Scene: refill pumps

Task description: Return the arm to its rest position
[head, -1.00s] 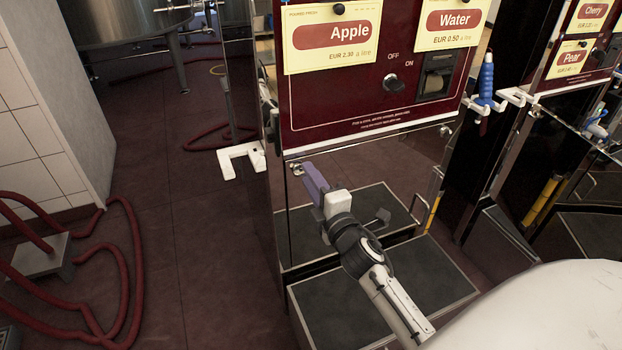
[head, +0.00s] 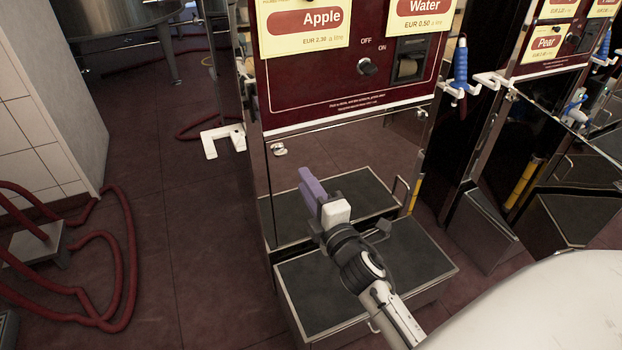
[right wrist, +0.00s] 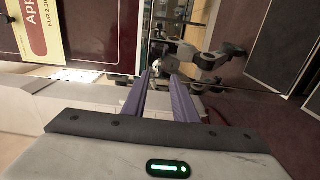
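My right gripper (head: 312,190) is in front of the dark red pump (head: 345,85), below its control panel and above the black grated steps. Its purple fingers also show in the right wrist view (right wrist: 158,88), parallel with a gap between them. Nothing is seen between the fingers. My right arm reaches in from the lower right. My left gripper and left arm are not in view.
A shiny lower panel (head: 330,150) is close beyond the gripper. A white bracket (head: 222,138) sticks out left of the pump. A blue-handled nozzle (head: 460,70) hangs at its right. Red hoses (head: 125,260) lie on the floor at left, with bare floor between.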

